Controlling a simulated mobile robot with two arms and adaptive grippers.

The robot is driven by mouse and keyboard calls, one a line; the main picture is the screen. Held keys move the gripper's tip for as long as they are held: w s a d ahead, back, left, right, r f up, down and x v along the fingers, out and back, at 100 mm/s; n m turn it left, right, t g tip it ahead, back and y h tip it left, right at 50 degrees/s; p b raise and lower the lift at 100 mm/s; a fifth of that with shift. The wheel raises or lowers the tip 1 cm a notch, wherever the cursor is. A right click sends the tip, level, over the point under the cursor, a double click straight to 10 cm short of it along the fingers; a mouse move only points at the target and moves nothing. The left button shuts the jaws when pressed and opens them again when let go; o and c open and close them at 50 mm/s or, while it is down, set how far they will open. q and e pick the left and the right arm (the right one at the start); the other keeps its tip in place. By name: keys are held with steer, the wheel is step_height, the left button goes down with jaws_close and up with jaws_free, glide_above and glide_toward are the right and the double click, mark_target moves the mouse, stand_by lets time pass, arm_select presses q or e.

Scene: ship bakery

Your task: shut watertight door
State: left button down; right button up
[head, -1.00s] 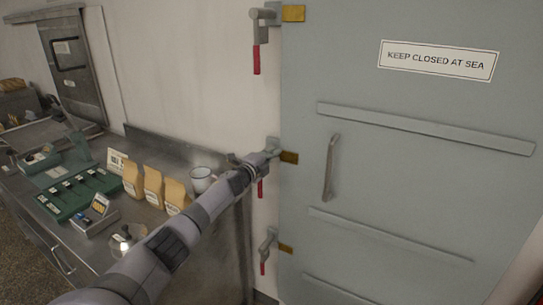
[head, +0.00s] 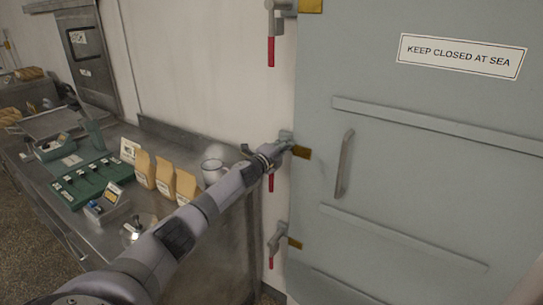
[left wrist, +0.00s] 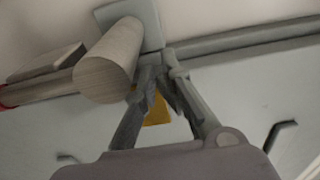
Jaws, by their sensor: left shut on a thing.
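The grey watertight door (head: 420,190) fills the right of the head view, its left edge beside the white wall. It has a pull handle (head: 345,164) and a "KEEP CLOSED AT SEA" sign (head: 462,57). Three levers with red grips sit along that edge: upper (head: 271,52), middle (head: 271,184) and lower (head: 271,262), all with grips hanging down, near yellow wedges on the door. My left gripper (head: 268,157) is at the middle lever, shut on it; the arm partly hides it. In the left wrist view the fingers (left wrist: 165,88) meet near the lever's thick round pivot (left wrist: 108,68).
A steel counter (head: 225,235) stands left of the door, under my left arm. A sliding door (head: 90,55) is at the back left.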

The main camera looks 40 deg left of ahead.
arm_select(q)
steer(key=s, duration=1.2)
steer(key=shift+d, duration=0.3)
